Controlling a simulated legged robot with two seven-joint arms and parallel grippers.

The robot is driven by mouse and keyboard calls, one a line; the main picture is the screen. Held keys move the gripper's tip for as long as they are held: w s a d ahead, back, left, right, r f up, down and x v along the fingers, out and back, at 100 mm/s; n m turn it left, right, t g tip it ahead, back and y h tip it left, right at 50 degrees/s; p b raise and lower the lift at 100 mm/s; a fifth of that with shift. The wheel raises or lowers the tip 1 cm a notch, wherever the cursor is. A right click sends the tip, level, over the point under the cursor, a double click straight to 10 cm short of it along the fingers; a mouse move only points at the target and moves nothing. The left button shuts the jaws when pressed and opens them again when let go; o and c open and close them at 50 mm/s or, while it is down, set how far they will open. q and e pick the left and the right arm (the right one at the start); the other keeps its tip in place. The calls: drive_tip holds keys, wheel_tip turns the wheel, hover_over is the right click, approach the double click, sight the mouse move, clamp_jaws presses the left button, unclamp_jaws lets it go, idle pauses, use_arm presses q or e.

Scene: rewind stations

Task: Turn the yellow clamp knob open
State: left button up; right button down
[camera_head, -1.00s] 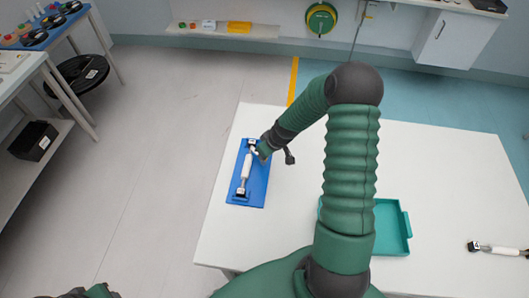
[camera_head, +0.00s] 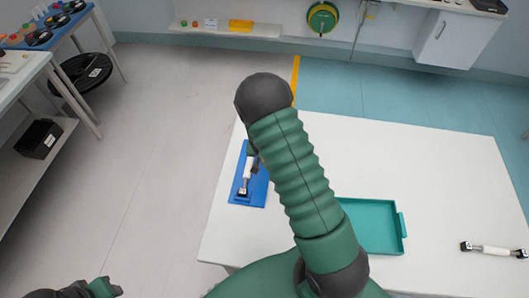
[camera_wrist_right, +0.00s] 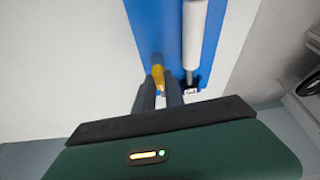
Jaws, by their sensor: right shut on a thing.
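The yellow clamp knob (camera_wrist_right: 158,76) shows in the right wrist view at the edge of the blue base plate, beside a white roller (camera_wrist_right: 194,35). My right gripper (camera_wrist_right: 160,86) has its two dark fingers on either side of the knob and is shut on it. In the head view the blue plate (camera_head: 240,190) lies at the table's left side with the white roller (camera_head: 247,170) on it. My right arm hides the plate's upper part, the knob and the right gripper there. My left gripper (camera_head: 98,288) shows partly at the bottom left, away from the table; its jaw state is unclear.
A teal tray (camera_head: 400,226) sits on the white table (camera_head: 440,160), partly behind my right arm. Another white roller (camera_head: 493,250) lies near the right edge. Side shelves (camera_head: 40,80) stand at the left. The floor between is clear.

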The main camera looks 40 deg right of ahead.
drive_tip(key=shift+w+r+m+p, duration=0.1)
drive_tip(key=shift+w+m+p, duration=0.05)
drive_tip(key=shift+m+p, duration=0.2)
idle(0.4)
drive_tip(key=c, duration=1.4)
unclamp_jaws()
drive_tip(key=shift+c, duration=0.2)
drive_tip(key=p+v, duration=0.2)
drive_tip(key=v, duration=1.4)
drive_tip(key=shift+w+a+r, duration=0.15)
drive_tip(key=shift+a+r, duration=0.1)
drive_tip(key=shift+a, duration=0.05)
drive_tip(key=shift+d, duration=0.1)
